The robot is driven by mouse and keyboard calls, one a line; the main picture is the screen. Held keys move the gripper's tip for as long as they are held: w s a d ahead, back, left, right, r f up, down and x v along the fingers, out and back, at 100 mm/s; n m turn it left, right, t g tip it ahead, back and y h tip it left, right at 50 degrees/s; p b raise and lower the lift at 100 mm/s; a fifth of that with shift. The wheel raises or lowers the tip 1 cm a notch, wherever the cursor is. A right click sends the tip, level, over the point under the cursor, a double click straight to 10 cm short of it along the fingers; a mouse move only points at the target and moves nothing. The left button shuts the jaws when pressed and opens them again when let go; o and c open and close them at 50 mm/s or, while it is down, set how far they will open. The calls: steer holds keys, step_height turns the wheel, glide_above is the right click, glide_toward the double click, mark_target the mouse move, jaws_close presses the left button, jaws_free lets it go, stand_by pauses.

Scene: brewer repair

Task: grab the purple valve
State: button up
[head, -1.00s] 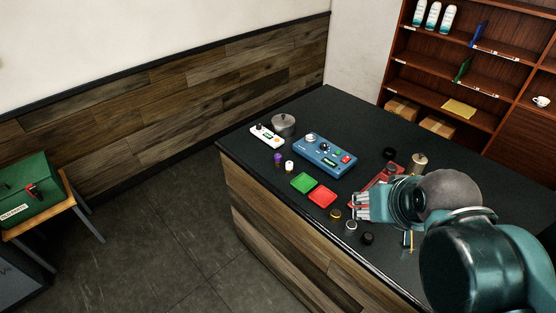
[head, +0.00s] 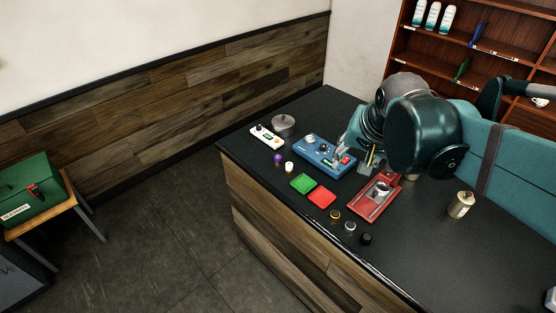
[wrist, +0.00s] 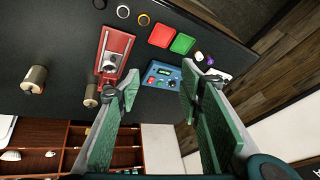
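The purple valve (head: 278,158) is a small upright piece on the black counter, left of the blue device and beside a small white piece (head: 289,166). In the wrist view the purple valve (wrist: 199,56) shows small, just beyond the tip of the right finger and apart from it. My gripper (head: 343,154) is over the right part of the blue device (head: 324,153) in the head view. In the wrist view my gripper (wrist: 158,76) has its two green-padded fingers wide apart with nothing between them.
A white device (head: 267,136) and a metal pot (head: 284,124) stand behind the valve. Green (head: 303,183) and red (head: 322,198) pads lie in front. A red machine (head: 374,198) and a tan canister (head: 461,205) stand to the right. The counter's left front corner is bare.

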steer(key=w+a+m+g+p, duration=0.1)
steer(key=w+a+m, duration=0.25)
steer(key=w, duration=0.75)
steer(key=m+g+p, duration=0.4)
steer(key=m, duration=0.5)
glide_above(278, 156)
steer(key=f, duration=2.2)
steer(key=shift+s+d, duration=0.2)
steer(key=shift+w+a+f, duration=0.1)
steer(key=shift+f, duration=0.2)
steer(key=shift+f, duration=1.3)
steer(key=shift+w+a+f+p, duration=0.1)
steer(key=shift+f+p, duration=0.7)
steer(key=shift+f, duration=1.8)
